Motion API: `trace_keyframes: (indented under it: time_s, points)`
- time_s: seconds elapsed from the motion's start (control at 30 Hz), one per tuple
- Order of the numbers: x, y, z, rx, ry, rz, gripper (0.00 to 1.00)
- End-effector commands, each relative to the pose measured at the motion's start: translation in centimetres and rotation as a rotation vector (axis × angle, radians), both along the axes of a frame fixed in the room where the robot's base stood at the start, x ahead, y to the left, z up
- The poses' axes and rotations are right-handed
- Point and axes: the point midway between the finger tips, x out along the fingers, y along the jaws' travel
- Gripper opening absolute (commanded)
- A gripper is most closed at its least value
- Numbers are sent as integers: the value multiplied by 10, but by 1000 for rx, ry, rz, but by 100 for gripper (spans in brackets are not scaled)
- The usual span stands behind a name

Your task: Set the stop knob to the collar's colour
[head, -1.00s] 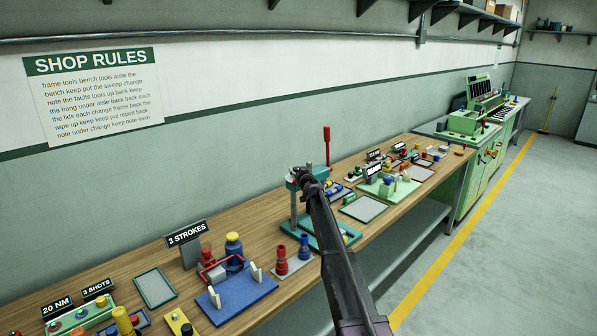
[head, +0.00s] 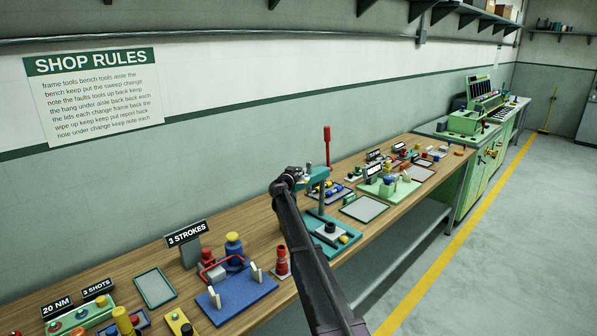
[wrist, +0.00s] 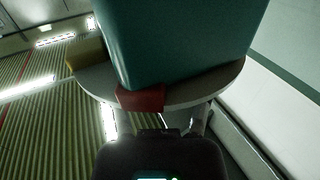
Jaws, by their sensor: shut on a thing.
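The teal press (head: 317,178) with an upright red lever (head: 327,148) stands on the bench. My gripper (head: 300,178) is raised at the left side of the press head. In the wrist view the teal head (wrist: 180,40) fills the top. Below it is the stop knob, a pale grey disc (wrist: 205,92) with a red tab (wrist: 140,97) toward me and a yellow tab (wrist: 88,53) at the left. My gripper (wrist: 155,118) is shut on the knob from below; the contact is partly hidden. A pale part with a dark top (head: 328,229) and a yellow piece (head: 343,239) are on the press base. I cannot tell which is the collar.
Left of the press are a blue fixture (head: 235,298), a "3 STROKES" sign (head: 186,234) and a red stacked piece (head: 282,262). A grey tray (head: 364,208) and a green fixture (head: 390,188) are to its right. The aisle floor (head: 480,270) is clear.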

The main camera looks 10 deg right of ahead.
Motion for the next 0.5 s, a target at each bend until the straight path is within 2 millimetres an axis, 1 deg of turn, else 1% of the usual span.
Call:
trace_keyframes:
  time_s: [0.03,0.2,0.5]
  points:
    - [4,2,1,-2,0,-18,13]
    - [4,2,1,-4,0,-77,13]
    - [3,1,1,-4,0,-107,13]
